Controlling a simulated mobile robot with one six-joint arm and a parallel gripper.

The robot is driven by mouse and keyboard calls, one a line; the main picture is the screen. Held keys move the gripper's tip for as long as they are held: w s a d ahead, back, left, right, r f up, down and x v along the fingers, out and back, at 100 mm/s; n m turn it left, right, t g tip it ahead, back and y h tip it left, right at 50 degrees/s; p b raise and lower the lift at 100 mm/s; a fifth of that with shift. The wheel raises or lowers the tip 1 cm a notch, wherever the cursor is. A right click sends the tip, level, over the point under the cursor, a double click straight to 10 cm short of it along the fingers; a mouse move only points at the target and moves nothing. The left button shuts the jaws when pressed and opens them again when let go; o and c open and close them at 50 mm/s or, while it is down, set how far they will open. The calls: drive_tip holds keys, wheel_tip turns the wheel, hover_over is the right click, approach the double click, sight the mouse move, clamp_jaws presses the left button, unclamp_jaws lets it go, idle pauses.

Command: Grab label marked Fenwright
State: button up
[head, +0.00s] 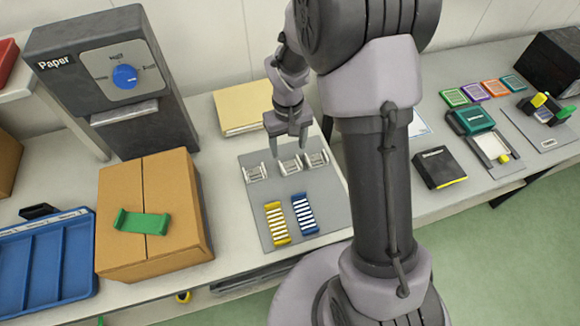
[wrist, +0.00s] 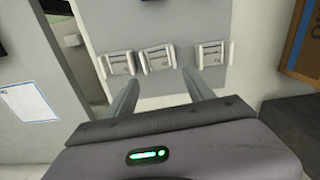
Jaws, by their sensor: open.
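No label with readable Fenwright lettering shows in either view. Three small white slotted holders stand in a row at the back of a grey mat (head: 275,197): a left one (head: 256,173), a middle one (head: 290,165) and a right one (head: 317,161). Any marking on them is too small to read. My gripper (head: 288,152) is open and empty above the row, near the middle holder. In the wrist view its fingertips (wrist: 160,82) point toward the holders, the middle one (wrist: 158,58) between them and just beyond. I cannot tell whether they touch it.
A yellow striped rack (head: 276,223) and a blue one (head: 305,213) lie on the mat's front. A cardboard box (head: 150,235) bearing a green holder (head: 142,222) and a dark Paper machine (head: 120,120) stand left. A black box (head: 438,167) lies right of my arm.

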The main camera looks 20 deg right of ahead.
sight(289, 165)
drive_tip(key=f+b, duration=0.1)
drive_tip(key=f, duration=0.2)
drive_tip(key=s+f+b, duration=0.1)
drive_tip(key=f, duration=0.1)
drive_tip(key=shift+f+b, duration=0.15)
drive_tip(key=shift+b, duration=0.15)
drive_tip(key=shift+w+f, duration=0.1)
drive_tip(key=shift+f, duration=0.2)
drive_tip(key=shift+r, duration=0.15)
drive_tip(key=shift+c, duration=0.4)
drive_tip(key=c, duration=0.9)
drive_tip(key=shift+r, duration=0.1)
